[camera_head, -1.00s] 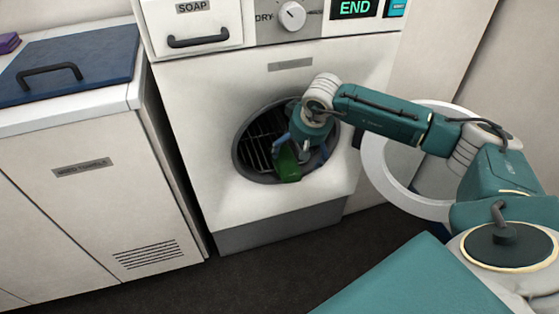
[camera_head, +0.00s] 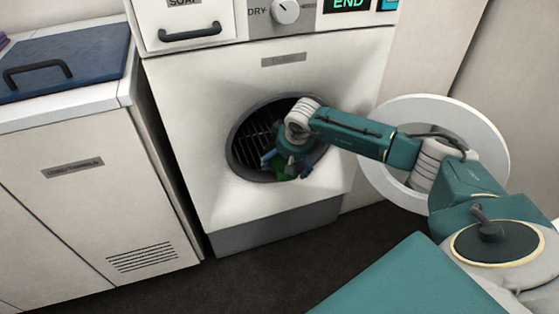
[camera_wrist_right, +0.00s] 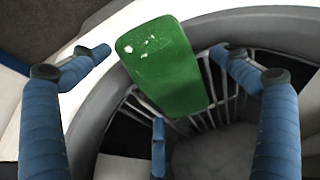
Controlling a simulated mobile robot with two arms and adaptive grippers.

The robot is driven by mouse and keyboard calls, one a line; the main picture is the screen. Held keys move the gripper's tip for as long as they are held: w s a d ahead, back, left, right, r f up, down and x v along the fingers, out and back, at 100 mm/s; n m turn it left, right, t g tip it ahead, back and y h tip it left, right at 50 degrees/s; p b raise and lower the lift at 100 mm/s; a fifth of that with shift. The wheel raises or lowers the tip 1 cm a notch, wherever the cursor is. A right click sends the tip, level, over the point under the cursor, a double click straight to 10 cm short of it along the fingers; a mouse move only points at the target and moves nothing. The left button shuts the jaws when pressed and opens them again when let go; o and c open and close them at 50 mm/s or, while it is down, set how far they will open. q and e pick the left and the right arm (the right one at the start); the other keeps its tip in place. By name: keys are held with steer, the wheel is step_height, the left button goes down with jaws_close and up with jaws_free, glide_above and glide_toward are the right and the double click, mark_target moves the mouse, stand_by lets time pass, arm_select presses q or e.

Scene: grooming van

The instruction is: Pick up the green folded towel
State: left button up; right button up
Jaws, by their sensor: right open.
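The green folded towel (camera_head: 281,172) shows as a small green patch at the lower part of the dryer's round opening (camera_head: 240,150), mostly hidden by my right gripper (camera_head: 288,168). In the right wrist view the towel (camera_wrist_right: 165,70) is a rounded green block with a few pale flecks, above the ribbed drum near the rim. My right gripper is open, with its blue fingers spread to the left and right of the towel. I see no clear contact between fingers and towel. My left gripper is not in view.
The dryer's round door (camera_head: 493,150) stands open at the right, behind my right arm. A white cabinet (camera_head: 90,215) with a dark blue lid (camera_head: 95,65) stands at the left. The dark floor (camera_head: 220,280) in front is clear.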

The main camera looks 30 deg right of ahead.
steer(key=c, duration=1.3)
steer(key=shift+o, duration=0.2)
steer(key=shift+r, duration=0.15)
